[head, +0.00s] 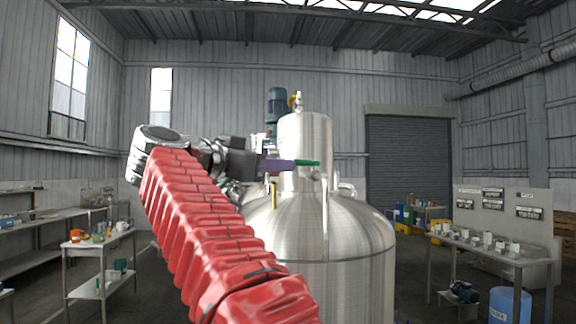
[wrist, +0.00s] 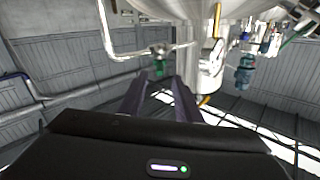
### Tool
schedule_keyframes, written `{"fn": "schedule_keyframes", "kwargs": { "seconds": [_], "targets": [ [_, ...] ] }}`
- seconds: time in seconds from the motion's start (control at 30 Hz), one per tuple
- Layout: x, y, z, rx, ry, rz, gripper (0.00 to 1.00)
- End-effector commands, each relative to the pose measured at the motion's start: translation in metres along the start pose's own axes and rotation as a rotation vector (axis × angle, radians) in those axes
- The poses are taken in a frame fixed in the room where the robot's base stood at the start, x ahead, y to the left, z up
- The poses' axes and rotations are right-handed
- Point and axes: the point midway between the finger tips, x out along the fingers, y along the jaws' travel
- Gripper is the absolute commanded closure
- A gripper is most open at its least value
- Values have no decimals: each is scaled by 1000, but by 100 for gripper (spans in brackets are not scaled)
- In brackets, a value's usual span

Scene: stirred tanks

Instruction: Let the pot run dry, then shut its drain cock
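The pot is a large brushed steel tank (head: 340,240) with a narrower neck; its lower end is out of the picture. It also shows along the top of the wrist view (wrist: 185,8), which looks inverted. My gripper (head: 300,163) is in front of the neck, beside a green handle (head: 310,163). In the wrist view my gripper (wrist: 160,82) has its two purple fingers apart, with the green handle (wrist: 160,68) ahead between them, below a pipe fitting. Contact cannot be told. I cannot tell whether this handle is the drain cock. No liquid flow is visible.
A bent steel pipe (wrist: 108,35) runs close by the fingers in the wrist view. A yellow handle (head: 274,195) stands on the tank's shoulder. A cart (head: 100,250) stands left, a bench (head: 490,250) and a blue drum (head: 509,304) stand right.

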Motion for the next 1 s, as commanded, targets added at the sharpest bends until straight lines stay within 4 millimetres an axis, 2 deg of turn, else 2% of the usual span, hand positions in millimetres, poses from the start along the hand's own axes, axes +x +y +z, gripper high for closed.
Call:
{"fn": "schedule_keyframes", "kwargs": {
  "seconds": [0.2, 0.4, 0.7, 0.87, 1.0],
  "targets": [
    [-36, -1, 0, 0, -1, -2, 69],
    [-51, 0, 1, 0, -1, 0, 69],
    [-53, 0, 1, 0, -1, 0, 69],
    [-51, 2, 2, -9, -7, 0, 80],
    [-42, 9, 10, -56, -40, -7, 89]
  ]
}}
